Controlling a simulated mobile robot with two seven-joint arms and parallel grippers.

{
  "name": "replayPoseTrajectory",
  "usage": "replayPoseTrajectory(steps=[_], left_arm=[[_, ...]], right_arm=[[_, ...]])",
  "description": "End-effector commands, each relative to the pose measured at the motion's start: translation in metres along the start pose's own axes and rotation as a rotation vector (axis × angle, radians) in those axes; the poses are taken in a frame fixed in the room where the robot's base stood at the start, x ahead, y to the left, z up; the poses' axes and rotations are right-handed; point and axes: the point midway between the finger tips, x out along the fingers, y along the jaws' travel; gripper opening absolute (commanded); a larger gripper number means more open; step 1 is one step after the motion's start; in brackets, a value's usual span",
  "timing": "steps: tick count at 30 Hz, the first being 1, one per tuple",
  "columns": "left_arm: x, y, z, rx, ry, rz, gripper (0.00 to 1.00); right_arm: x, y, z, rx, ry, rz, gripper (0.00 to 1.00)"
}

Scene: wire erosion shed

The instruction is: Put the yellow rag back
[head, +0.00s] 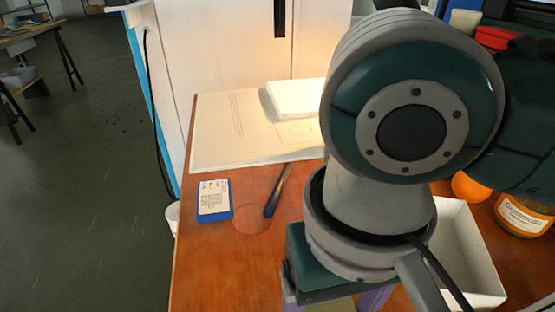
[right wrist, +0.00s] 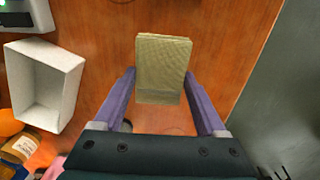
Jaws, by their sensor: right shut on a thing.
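The yellow rag (right wrist: 163,60) is a folded, dull olive-yellow cloth. In the right wrist view it sits between the purple fingers of my right gripper (right wrist: 160,90), which is shut on it. In the head view my right gripper (head: 345,302) is at the bottom edge, mostly hidden under my own arm, with a small part of the rag (head: 341,304) showing between the fingers. Brown wooden tabletop shows around the rag in the wrist view. I cannot tell how high the rag is above it. My left gripper is not in view.
An open white box (head: 480,262) stands right of my arm, near an orange ball (head: 468,186) and a labelled jar (head: 523,214). A blue box (head: 214,200), a dark pen-like tool (head: 276,192) and a drawn circle (head: 252,219) are left. The front left tabletop (head: 225,270) is clear.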

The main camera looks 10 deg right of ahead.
Motion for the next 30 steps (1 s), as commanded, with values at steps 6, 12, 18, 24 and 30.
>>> replayPoseTrajectory(steps=[6,12,18,24,30], left_arm=[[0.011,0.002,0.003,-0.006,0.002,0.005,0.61],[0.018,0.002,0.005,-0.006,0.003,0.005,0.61],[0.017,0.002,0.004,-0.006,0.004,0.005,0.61],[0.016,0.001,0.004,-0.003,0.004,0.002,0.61],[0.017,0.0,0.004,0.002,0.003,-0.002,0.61]], right_arm=[[0.028,0.0,0.001,0.0,-0.001,0.002,0.29],[0.049,0.0,0.0,0.0,0.001,0.001,0.29],[0.048,0.0,0.0,-0.001,0.001,0.0,0.29],[0.052,0.0,0.0,0.0,0.001,-0.001,0.75],[0.051,0.0,0.0,0.0,0.001,0.0,0.97]])
